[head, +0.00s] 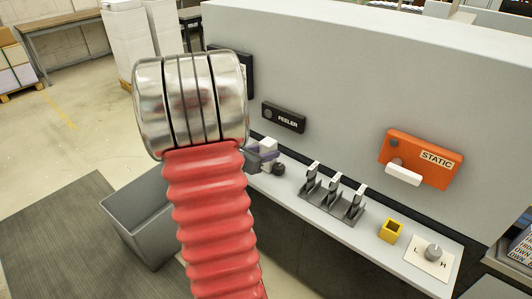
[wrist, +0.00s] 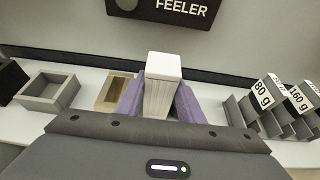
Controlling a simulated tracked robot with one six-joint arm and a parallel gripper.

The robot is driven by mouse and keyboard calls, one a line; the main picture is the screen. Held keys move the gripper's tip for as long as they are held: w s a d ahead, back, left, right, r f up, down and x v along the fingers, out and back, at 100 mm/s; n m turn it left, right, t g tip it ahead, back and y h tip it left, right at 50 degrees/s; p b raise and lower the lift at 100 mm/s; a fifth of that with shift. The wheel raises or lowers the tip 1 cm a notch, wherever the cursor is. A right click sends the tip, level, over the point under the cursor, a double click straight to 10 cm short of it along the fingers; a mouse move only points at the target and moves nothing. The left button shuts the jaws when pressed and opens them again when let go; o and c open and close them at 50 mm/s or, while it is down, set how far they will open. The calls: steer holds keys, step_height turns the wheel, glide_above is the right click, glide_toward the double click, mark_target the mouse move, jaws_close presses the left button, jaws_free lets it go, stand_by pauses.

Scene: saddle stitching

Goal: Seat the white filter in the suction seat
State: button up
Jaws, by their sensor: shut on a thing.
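The white filter (wrist: 163,88) is a block with a smooth cap and ribbed sides, upright between my gripper's purple fingers (wrist: 160,103) in the wrist view. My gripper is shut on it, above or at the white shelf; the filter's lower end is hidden. In the head view my gripper (head: 259,158) and the filter's white top (head: 267,144) show small beside my arm. Left of the filter in the wrist view are a tan open-topped square holder (wrist: 113,90), close to the fingers, and a grey open square box (wrist: 48,93). I cannot tell which is the suction seat.
A grey rack with slots labelled 80 g and 160 g (wrist: 262,96) stands right of my gripper. A grey bin (head: 145,215) stands below left.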

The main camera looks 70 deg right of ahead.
steer(key=o, duration=1.1)
steer(key=shift+f, duration=0.1)
steer(key=shift+w+a+r, duration=0.15)
steer(key=shift+a+r, duration=0.05)
steer(key=shift+r, duration=0.05)
steer(key=v, duration=1.1)
steer(key=shift+a, duration=0.2)
